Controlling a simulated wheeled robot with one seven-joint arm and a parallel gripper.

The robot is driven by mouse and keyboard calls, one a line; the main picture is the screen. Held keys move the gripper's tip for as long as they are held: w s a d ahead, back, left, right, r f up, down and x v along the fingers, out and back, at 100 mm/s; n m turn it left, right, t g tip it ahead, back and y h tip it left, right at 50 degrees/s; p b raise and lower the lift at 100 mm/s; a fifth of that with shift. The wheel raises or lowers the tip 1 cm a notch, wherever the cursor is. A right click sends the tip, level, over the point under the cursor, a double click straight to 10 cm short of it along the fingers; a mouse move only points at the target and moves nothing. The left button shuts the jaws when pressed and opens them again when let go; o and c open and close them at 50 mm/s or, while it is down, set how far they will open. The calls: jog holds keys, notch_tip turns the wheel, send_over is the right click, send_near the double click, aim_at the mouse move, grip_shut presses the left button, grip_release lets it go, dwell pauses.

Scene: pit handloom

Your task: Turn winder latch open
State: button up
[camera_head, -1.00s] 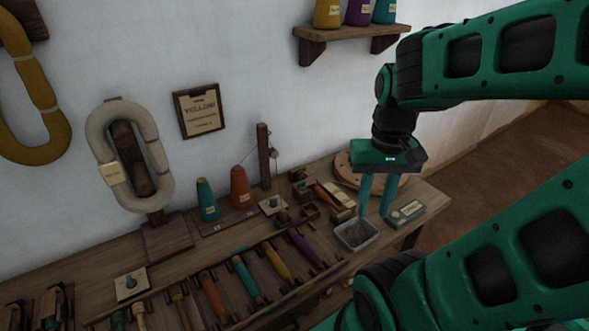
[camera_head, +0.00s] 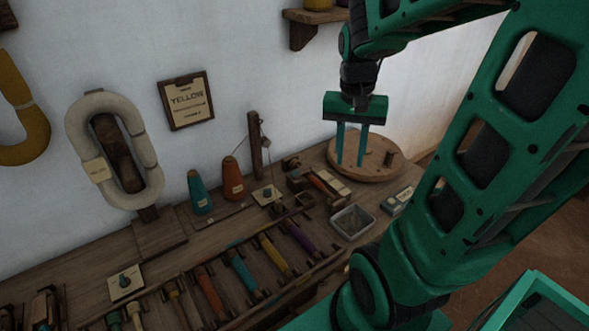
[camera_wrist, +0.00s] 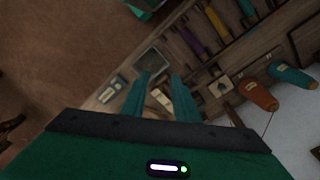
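Two pale square plates with small teal knobs are on the bench: one (camera_head: 266,194) beside the wooden post, one (camera_head: 125,281) at the front left. I cannot tell for certain which is the winder latch; the plate by the post also shows in the wrist view (camera_wrist: 221,85). The knob's turn position is too small to read. My gripper (camera_head: 350,163) points down above the bench's right part, in front of the round wooden board, right of the post plate and apart from it. Its two teal fingers (camera_wrist: 161,76) are apart with nothing held between them.
A grey tray (camera_head: 353,222) and a small labelled box (camera_head: 396,201) lie below my gripper. Orange (camera_head: 232,180) and teal (camera_head: 199,193) cones stand left of the post (camera_head: 255,145). Several coloured shuttles lie along the bench front. A shelf (camera_head: 312,22) hangs above.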

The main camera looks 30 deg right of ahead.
jog(key=w+d+f+m, duration=0.1)
jog(key=w+f+m, duration=0.1)
jog(key=w, duration=0.5)
jog(key=w+d+f+m, duration=0.1)
jog(key=w+f+m, duration=0.1)
jog(key=w, duration=0.5)
jog(key=m, duration=0.4)
send_over(301, 172)
jog(key=a, duration=0.3)
notch_tip(301, 172, down, 10)
jog(key=shift+y, duration=0.3)
jog(key=f, duration=0.9)
jog(key=shift+s+f, duration=0.2)
jog(key=shift+f, duration=0.15)
grip_shut()
